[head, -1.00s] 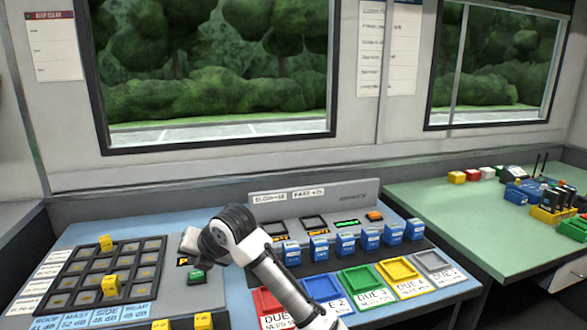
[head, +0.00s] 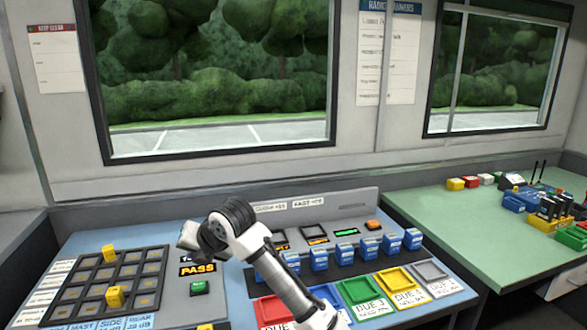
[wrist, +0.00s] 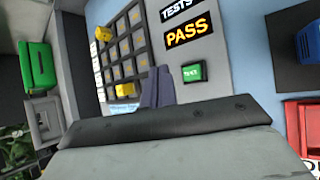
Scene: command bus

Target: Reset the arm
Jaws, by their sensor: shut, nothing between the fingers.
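My arm reaches over the blue console from the lower middle of the head view. My gripper (head: 187,238) is at its far end, above the console and left of the row of blue blocks. In the wrist view its dark fingers (wrist: 156,88) are together with nothing between them. Beyond them are the green test button (wrist: 193,72) and a display reading PASS (wrist: 190,36). In the head view the button (head: 199,287) and the PASS display (head: 198,269) are uncovered, just below the gripper. The gripper appears clear of both.
A dark grid tray (head: 72,277) with yellow blocks lies at left. Blue blocks (head: 345,253) stand in a row at right, behind coloured trays (head: 361,289). A green table (head: 440,215) with small items is farther right. The air above the console looks free.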

